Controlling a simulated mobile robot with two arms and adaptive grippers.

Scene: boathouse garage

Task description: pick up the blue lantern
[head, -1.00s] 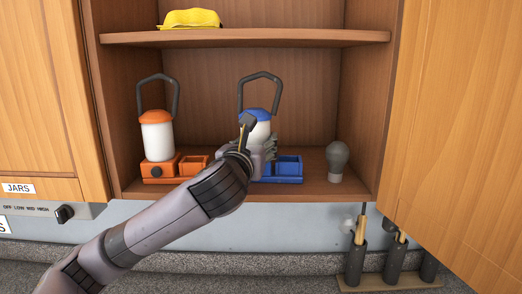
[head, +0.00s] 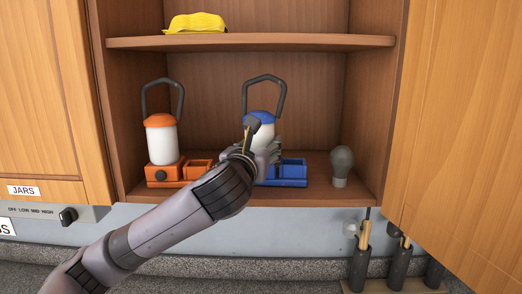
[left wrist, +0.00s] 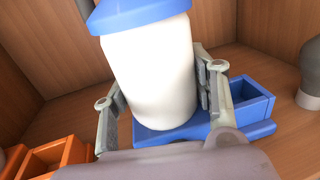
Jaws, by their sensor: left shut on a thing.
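The blue lantern (head: 259,118) stands upright on the cabinet's lower shelf, with a blue cap, a white body, a dark handle loop and a blue base with an open tray. My left gripper (head: 262,150) reaches in from the front and is shut on its white body. In the left wrist view the lantern (left wrist: 152,75) fills the middle, with one finger of my left gripper (left wrist: 160,105) on each side. The base looks to be on the shelf. My forearm hides part of the lantern in the head view. My right gripper is not in view.
An orange lantern (head: 161,140) stands to the left on the same shelf. A grey bulb (head: 341,165) stands to the right. A yellow object (head: 196,23) lies on the upper shelf (head: 250,42). An open cabinet door (head: 465,120) flanks the right side.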

